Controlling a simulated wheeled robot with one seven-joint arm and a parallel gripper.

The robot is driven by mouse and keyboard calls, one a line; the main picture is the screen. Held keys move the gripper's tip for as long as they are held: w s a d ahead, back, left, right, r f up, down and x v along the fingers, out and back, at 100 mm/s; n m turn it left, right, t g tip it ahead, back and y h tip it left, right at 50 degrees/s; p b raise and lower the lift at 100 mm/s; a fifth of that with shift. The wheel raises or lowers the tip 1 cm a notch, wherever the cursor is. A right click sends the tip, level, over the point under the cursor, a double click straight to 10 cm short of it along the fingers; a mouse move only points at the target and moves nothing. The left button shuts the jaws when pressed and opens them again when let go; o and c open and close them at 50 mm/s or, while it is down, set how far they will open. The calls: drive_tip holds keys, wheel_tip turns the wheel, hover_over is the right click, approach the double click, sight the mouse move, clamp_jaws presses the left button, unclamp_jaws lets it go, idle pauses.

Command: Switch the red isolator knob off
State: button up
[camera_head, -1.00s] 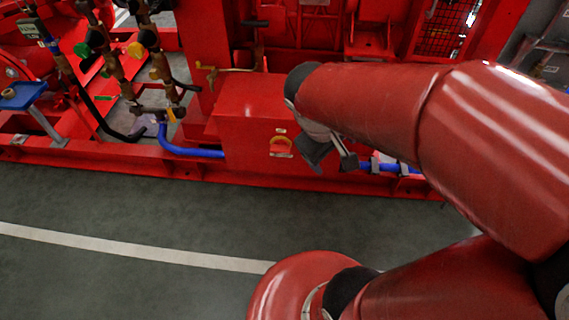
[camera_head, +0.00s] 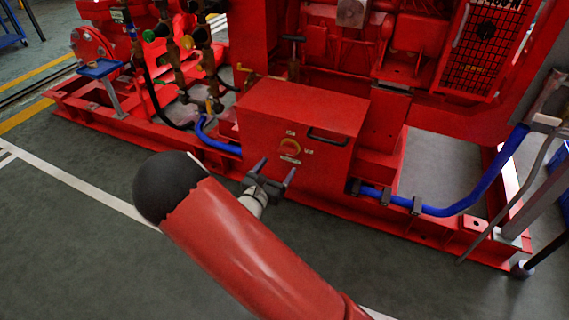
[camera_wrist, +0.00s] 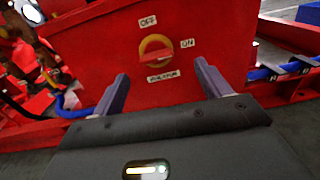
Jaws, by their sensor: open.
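The isolator knob (camera_head: 289,147) is a red handle on a yellow round plate, on the front face of a red box (camera_head: 300,100). In the wrist view the knob (camera_wrist: 156,55) has an OFF label above it and an ON label to its right. Its red handle lies roughly horizontal, toward ON. My gripper (camera_head: 274,168) is open and empty, in front of the box and a little below the knob in the head view. In the wrist view its two fingers (camera_wrist: 163,85) stand apart at either side below the knob, not touching it.
A black handle (camera_head: 327,138) is on the box to the right of the knob. Blue hoses (camera_head: 440,208) run along the red base frame at both sides. Valves and pipes (camera_head: 190,60) stand at the left. The grey floor in front is clear.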

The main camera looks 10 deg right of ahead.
sight(286, 153)
drive_tip(key=shift+n, duration=0.3)
drive_tip(key=x, duration=0.5)
drive_tip(key=b+x, duration=0.1)
drive_tip(key=x, duration=0.1)
drive_tip(key=shift+w+a+f, duration=0.15)
drive_tip(key=shift+w+f, duration=0.15)
drive_tip(key=shift+w, duration=0.2)
drive_tip(key=c, duration=1)
